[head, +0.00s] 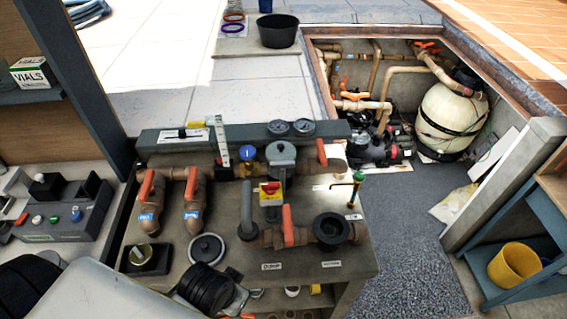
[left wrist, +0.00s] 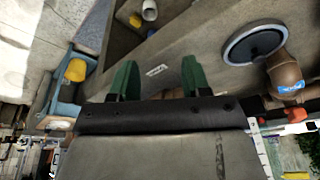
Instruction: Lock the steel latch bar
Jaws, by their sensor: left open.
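I cannot tell for sure which part is the steel latch bar. A pale plate with a dark horizontal piece (head: 183,134) sits on the back rail of the pipe bench, and a pale upright strip (head: 218,142) stands just right of it. My left gripper (left wrist: 157,78) shows in the left wrist view with two green fingers apart and nothing between them. Its fingers are near the bench edge, where a small white label (left wrist: 157,70) shows. In the head view its fingers cannot be made out. My right gripper is in neither view.
Orange-handled valves (head: 147,187) and a black flange ring (head: 331,229) crowd the bench (head: 345,268). A red and yellow switch (head: 269,191) stands mid-bench. The pump pit with a cream tank (head: 450,120) lies behind. A yellow bucket (head: 514,264) is at right. Grey floor (head: 410,240) is clear.

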